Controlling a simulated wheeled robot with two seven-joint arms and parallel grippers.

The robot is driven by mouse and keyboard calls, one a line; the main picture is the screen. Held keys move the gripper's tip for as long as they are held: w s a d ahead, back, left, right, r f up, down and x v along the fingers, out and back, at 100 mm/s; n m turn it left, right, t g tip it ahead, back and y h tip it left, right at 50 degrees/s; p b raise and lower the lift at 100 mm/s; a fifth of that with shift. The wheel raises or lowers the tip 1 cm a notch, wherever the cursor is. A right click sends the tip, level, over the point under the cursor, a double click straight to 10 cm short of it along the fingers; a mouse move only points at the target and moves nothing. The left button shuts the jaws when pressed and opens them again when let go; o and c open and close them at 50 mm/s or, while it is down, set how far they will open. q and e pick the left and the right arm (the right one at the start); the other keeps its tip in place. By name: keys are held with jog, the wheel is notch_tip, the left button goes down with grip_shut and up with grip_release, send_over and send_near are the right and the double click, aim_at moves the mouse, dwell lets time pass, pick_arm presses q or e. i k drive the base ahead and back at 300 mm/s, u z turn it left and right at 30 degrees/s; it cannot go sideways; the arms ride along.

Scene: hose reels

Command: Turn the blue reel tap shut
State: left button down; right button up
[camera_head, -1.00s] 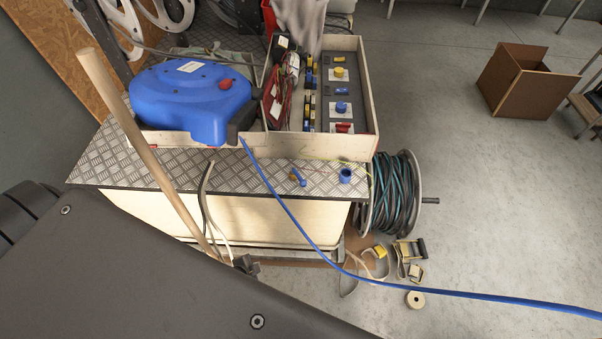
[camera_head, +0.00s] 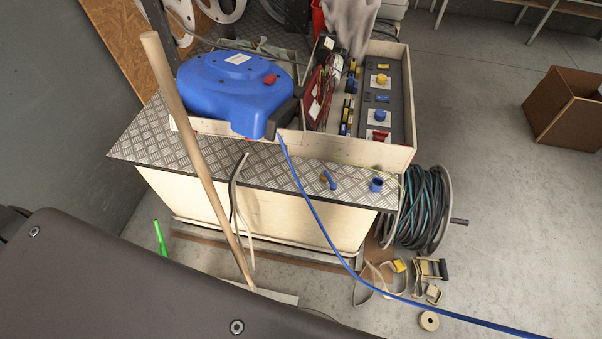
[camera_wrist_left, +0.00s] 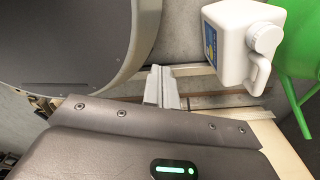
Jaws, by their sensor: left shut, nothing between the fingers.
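A blue hose reel (camera_head: 230,92) sits on the left of the checker-plate bench top (camera_head: 155,140). A red knob (camera_head: 270,79) is on its upper right side. A blue hose (camera_head: 310,205) runs from the reel down across the floor to the right. My right gripper is not in view.
A wooden pole (camera_head: 190,125) leans in front of the bench. An open box of sockets (camera_head: 350,150) stands right of the reel. A cable drum (camera_head: 420,215) stands by the bench's right end. A white jug (camera_wrist_left: 235,45) and green object (camera_wrist_left: 295,60) are near my left gripper.

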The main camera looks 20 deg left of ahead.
aim_at(333, 186)
jog(key=u, duration=0.25)
jog(key=k, duration=1)
jog(key=z, duration=1.25)
